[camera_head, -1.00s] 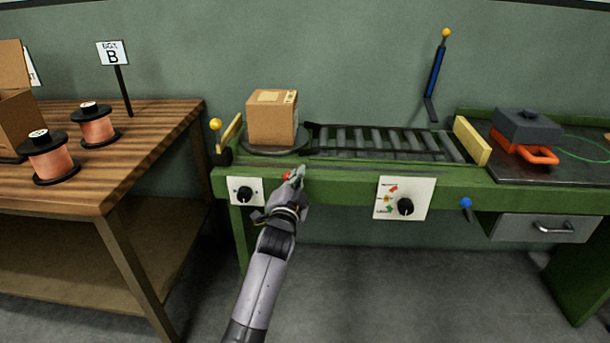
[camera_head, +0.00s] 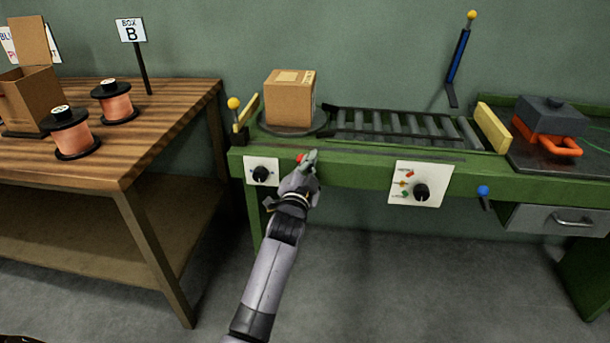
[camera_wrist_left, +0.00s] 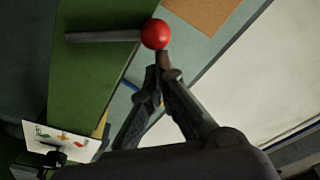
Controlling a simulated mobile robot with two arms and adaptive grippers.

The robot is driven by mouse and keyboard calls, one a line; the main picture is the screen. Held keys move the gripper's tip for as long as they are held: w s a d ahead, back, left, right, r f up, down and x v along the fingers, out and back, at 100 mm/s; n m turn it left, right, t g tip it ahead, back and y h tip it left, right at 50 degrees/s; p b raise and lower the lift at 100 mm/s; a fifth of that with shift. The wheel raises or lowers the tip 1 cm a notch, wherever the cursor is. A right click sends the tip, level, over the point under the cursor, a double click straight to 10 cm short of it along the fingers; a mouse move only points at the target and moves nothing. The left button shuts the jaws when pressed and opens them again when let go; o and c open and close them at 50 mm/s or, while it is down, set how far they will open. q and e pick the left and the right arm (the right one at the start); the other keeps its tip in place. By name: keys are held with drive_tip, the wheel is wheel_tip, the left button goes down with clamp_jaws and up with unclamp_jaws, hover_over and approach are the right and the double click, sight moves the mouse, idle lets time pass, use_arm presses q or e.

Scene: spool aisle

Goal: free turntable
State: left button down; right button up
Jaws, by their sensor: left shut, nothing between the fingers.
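The turntable (camera_head: 268,126) is a dark round plate at the left end of the green conveyor bench. A closed cardboard box (camera_head: 289,100) sits upright on it. A red ball knob (camera_head: 300,157) shows at the bench's front edge, below the turntable; in the left wrist view the red knob (camera_wrist_left: 155,34) is on the end of a grey rod. My left gripper (camera_head: 312,158) is shut and empty, right at the knob. In the left wrist view my left gripper's fingertips (camera_wrist_left: 158,72) are just below the knob; I cannot tell whether they touch it.
A yellow-knobbed lever (camera_head: 234,104) stands left of the turntable. Rollers (camera_head: 400,127) run to its right. Dial panels (camera_head: 262,172) (camera_head: 419,184) are on the bench front. A wooden table (camera_head: 170,120) with copper spools (camera_head: 71,133) stands at left.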

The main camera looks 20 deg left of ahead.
use_arm(q)
drive_tip(key=r+v, duration=0.1)
drive_tip(key=v, duration=0.9)
drive_tip(key=shift+s+f, duration=0.4)
